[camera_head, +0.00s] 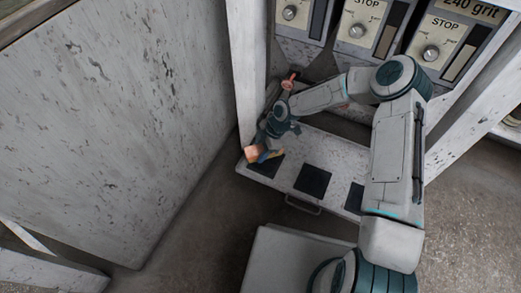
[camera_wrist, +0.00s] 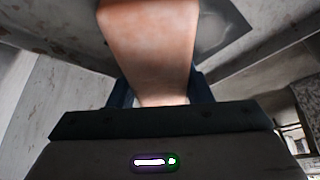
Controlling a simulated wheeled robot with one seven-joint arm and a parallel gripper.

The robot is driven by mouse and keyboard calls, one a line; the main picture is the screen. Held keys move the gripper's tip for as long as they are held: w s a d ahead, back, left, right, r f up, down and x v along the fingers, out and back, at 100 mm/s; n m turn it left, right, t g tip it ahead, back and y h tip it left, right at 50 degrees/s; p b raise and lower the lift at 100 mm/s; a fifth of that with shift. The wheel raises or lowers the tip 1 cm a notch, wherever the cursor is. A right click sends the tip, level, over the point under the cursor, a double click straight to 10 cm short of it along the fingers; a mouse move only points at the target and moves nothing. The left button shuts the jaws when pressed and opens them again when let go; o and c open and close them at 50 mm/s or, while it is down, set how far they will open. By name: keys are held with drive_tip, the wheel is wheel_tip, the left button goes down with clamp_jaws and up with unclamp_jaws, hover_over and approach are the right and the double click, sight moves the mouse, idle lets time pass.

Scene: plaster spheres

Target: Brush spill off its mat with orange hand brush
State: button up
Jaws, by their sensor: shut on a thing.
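My gripper (camera_head: 265,147) is at the left end of a pale speckled drawer or shelf (camera_head: 290,150). It is shut on an orange block-like thing (camera_head: 251,153), which looks like the orange hand brush. In the wrist view the brush (camera_wrist: 150,45) fills the upper middle between my fingers; its bristles are not clear. Three dark square mats lie on the pale surface: a left mat (camera_head: 265,166) beside and partly under my gripper, a middle mat (camera_head: 312,181), and a right mat (camera_head: 354,198) partly hidden by my arm. I cannot make out a spill.
A white post (camera_head: 246,75) stands close to my gripper on the left, with a large speckled panel (camera_head: 100,110) beyond it. Machine panels with knobs (camera_head: 357,30) stand behind. A reddish thing (camera_head: 289,80) shows behind my wrist. A handle (camera_head: 302,205) sticks out in front.

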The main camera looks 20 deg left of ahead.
drive_tip(key=shift+f+b, duration=0.4)
drive_tip(key=shift+f, duration=0.15)
drive_tip(key=shift+w+d+r, duration=0.1)
drive_tip(key=shift+w+d, duration=0.2)
drive_tip(key=shift+d, duration=0.2)
drive_tip(key=shift+w+d, duration=0.3)
drive_tip(key=shift+d, duration=0.15)
drive_tip(key=shift+s+a, duration=0.1)
drive_tip(key=shift+a, duration=0.05)
